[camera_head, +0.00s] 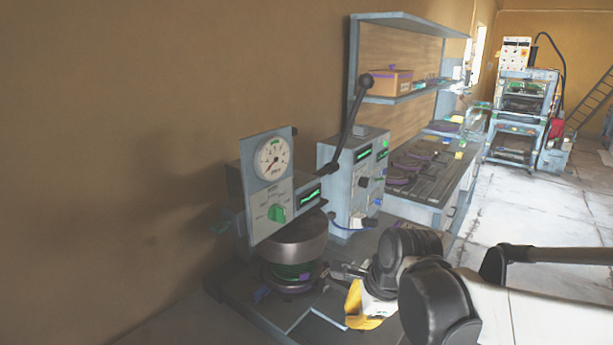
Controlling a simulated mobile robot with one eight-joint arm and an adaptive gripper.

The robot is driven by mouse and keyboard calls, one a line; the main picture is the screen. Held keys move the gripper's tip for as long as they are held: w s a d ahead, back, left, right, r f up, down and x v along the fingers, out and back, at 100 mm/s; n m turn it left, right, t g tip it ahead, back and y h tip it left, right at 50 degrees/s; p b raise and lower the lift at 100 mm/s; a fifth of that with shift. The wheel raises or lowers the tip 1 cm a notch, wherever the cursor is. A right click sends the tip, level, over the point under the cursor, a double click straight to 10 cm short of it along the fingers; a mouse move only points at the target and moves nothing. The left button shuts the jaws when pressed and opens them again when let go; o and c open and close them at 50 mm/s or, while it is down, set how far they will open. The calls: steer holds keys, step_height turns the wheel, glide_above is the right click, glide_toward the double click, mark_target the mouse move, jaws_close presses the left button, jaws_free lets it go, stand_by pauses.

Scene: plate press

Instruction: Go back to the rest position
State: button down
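My arm (440,295) reaches in from the lower right, with its black and white links in front of the bench. My gripper (342,271) is at its far end, small and dark, pointing left toward the plate press (262,190). It is close to the right side of the round press head (290,243); I cannot tell whether it touches. Its fingers are too small and dark to show whether they are open or shut. The press has a round dial (271,159), a green knob (277,213) and a long lever (349,125) raised up to the right. Green and purple pieces (290,271) show under the head.
A yellow item (361,306) shows just below my wrist. A grey control box (355,180) stands right of the press. Behind are a workbench (420,212), a shelf with a cardboard box (389,83), and a rack (522,110). The tiled floor (530,220) at right is clear.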

steer(key=s+d+r+n+t+h, duration=0.1)
steer(key=s+d+r+n, duration=0.1)
steer(key=s+d+n, duration=0.2)
steer(key=s+d+r+n+t+h, duration=0.1)
steer(key=s+d+r+n+t, duration=0.1)
steer(key=s+d+n, duration=0.3)
steer(key=s+n, duration=0.4)
steer(key=n, duration=0.4)
steer(key=shift+d+n, duration=0.15)
steer(key=shift+n, duration=0.15)
